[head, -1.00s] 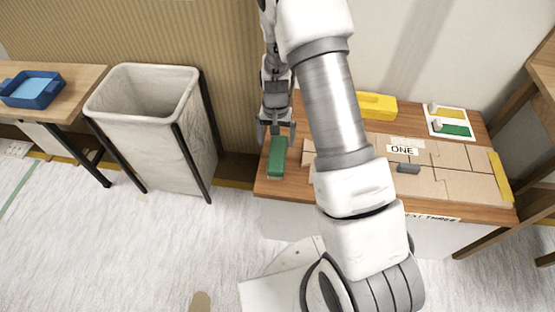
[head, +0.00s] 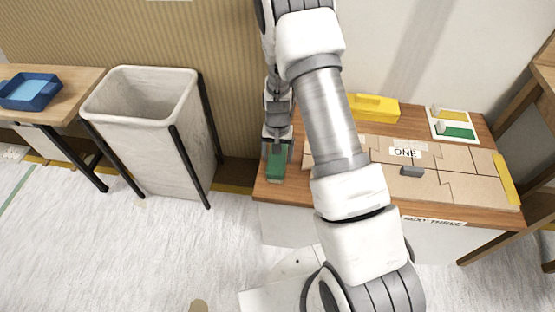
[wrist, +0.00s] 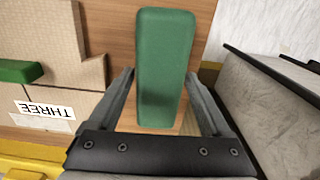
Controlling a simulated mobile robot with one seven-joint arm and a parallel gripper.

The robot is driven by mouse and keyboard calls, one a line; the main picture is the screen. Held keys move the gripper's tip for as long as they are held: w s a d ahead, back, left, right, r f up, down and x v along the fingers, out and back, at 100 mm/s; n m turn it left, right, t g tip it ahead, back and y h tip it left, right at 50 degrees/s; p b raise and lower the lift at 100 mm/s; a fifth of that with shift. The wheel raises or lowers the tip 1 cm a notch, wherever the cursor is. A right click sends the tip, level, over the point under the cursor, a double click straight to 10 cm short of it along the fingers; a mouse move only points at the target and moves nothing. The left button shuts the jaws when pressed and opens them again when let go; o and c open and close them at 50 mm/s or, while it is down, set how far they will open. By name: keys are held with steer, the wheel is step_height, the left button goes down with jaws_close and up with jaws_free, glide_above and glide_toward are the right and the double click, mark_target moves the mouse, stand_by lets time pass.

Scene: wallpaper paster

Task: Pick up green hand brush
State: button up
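The green hand brush (head: 275,167) lies near the left end of the wooden table (head: 270,193). In the wrist view the brush (wrist: 164,60) is a long green block running lengthwise between the fingers. My gripper (head: 277,153) is low over the brush's far part. In the wrist view my gripper (wrist: 160,76) has its fingers apart, one on each side of the brush. A thin gap shows at the left finger; whether the right finger touches cannot be told. The brush's underside is hidden.
Cardboard pieces (head: 450,183) cover the table's right part, with a yellow block (head: 376,107) behind. Another green piece (wrist: 18,71) lies on cardboard in the wrist view. A pale bin (head: 150,150) stands left of the table. A blue tray (head: 30,91) sits farther left.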

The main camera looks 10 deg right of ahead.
steer(key=c, duration=1.2)
steer(key=shift+o, duration=0.2)
steer(key=shift+r, duration=0.1)
steer(key=shift+r+p, duration=0.35)
steer(key=shift+r, duration=0.25)
steer(key=r, duration=0.2)
steer(key=d+r+p, duration=0.1)
steer(key=shift+r+p, duration=0.3)
steer(key=shift+r, duration=0.05)
steer(key=d+r+p, duration=0.2)
steer(key=d+r, duration=0.4)
steer(key=d, duration=0.4)
steer(key=shift+s+d+p, duration=0.3)
steer(key=shift+d, duration=0.05)
